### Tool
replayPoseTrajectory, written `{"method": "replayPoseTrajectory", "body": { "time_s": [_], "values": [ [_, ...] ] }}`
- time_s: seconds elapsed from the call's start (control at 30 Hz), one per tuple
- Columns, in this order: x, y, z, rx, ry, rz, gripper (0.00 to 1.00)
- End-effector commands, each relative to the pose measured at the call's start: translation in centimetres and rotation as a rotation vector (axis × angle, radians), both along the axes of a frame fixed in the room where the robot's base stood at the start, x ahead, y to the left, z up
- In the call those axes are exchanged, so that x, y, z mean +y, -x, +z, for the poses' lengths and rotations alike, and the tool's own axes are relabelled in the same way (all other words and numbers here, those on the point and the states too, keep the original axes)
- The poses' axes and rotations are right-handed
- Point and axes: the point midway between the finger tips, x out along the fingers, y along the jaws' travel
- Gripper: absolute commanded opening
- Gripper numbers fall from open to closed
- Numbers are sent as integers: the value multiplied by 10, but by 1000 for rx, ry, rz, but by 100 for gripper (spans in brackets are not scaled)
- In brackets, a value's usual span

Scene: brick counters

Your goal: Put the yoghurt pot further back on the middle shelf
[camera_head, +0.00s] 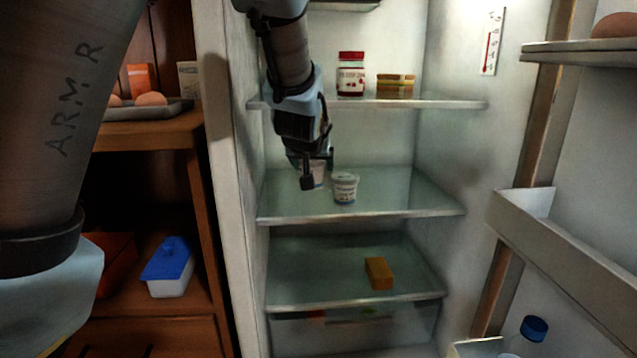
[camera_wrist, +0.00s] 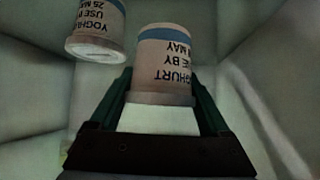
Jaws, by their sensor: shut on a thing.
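Two white yoghurt pots with blue bands are at the middle glass shelf (camera_head: 400,200) of the open fridge. One yoghurt pot (camera_head: 319,173) is mostly hidden behind my gripper (camera_head: 317,171) in the head view. In the wrist view this pot (camera_wrist: 163,62) sits between the two fingers, which are shut on it. Its date is only partly readable, ending in "MAY". I cannot tell whether its base touches the shelf. The other yoghurt pot (camera_head: 345,187) stands upright just to the right, nearer the shelf's front. In the wrist view this other pot (camera_wrist: 97,32) reads "25 MAY".
The top shelf (camera_head: 440,103) holds a red-lidded jar (camera_head: 351,74) and a yellowish container (camera_head: 396,86). The fridge's left wall (camera_head: 238,200) is close to my arm. The middle shelf's right half is clear.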

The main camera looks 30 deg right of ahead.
Motion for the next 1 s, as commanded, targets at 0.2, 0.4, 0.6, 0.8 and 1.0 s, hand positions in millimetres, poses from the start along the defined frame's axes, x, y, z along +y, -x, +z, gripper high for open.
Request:
{"method": "replayPoseTrajectory", "body": {
  "time_s": [0.2,0.4,0.6,0.8,1.0],
  "values": [
    [-18,-27,-18,-1,1,3,8],
    [-25,-35,-23,0,0,1,8],
    [-37,-53,-38,1,-1,2,8],
    [-44,-61,-47,1,0,1,8],
    [-44,-61,-46,1,1,0,8]
  ]
}}
